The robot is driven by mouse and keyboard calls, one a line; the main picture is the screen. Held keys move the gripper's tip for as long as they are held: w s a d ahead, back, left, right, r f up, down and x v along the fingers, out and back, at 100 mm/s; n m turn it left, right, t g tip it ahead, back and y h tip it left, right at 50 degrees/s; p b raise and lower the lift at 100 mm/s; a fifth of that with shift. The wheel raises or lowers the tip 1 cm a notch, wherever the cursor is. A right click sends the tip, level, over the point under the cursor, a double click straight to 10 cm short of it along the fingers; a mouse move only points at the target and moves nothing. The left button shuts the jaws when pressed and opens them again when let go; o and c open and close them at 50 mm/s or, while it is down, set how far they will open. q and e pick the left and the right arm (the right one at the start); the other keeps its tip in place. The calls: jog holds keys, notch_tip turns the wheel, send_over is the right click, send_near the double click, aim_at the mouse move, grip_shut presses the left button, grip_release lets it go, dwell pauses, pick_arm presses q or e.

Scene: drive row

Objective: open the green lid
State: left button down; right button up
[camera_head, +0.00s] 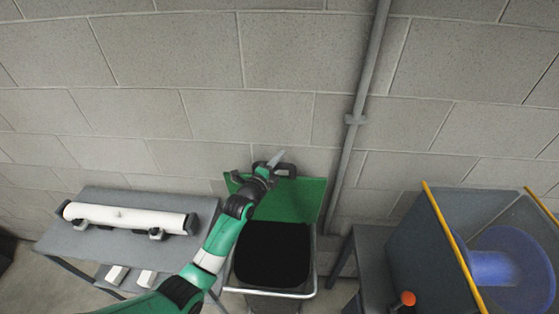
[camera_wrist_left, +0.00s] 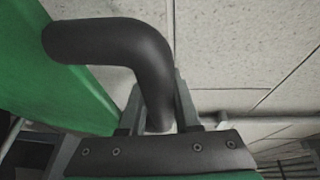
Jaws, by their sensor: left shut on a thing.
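The green lid (camera_head: 302,198) stands raised at the back of a grey bin (camera_head: 311,284), leaning up near the block wall. The bin's dark opening is uncovered below it. A black handle (camera_head: 288,169) sits at the lid's top edge. My left gripper (camera_head: 274,162) is at that handle and shut on it. In the left wrist view the bent black handle (camera_wrist_left: 115,45) passes between the fingers of the left gripper (camera_wrist_left: 158,100), with the green lid (camera_wrist_left: 50,90) at the left. My right gripper is not in view.
A grey table (camera_head: 100,197) with a white tube (camera_head: 130,217) stands left of the bin. A grey pipe (camera_head: 357,118) runs up the wall just right of the lid. At the right are a grey box with yellow edges (camera_head: 448,245), a blue spool (camera_head: 500,268) and an orange knob (camera_head: 408,298).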

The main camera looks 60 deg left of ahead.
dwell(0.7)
pick_arm(q)
jog(key=shift+m+t+y, duration=0.3)
jog(key=shift+t+y, duration=0.1)
jog(key=shift+t, duration=0.3)
jog(key=s+d, duration=0.1)
jog(key=s+d+b, duration=0.1)
jog(key=d, duration=0.1)
jog(key=s+d, duration=0.1)
jog(key=shift+s+d+f+b, duration=0.2)
jog(key=shift+s+f+b, duration=0.1)
jog(key=shift+b, duration=0.1)
jog(key=c, duration=0.6)
grip_release()
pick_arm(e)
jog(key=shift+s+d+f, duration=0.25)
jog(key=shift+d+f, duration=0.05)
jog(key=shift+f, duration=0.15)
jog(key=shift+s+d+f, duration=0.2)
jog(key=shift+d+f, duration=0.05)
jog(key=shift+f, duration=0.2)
pick_arm(q)
jog(key=p+v, duration=0.1)
jog(key=v, duration=1)
jog(key=shift+s+d, duration=0.15)
jog(key=shift+s, duration=0.1)
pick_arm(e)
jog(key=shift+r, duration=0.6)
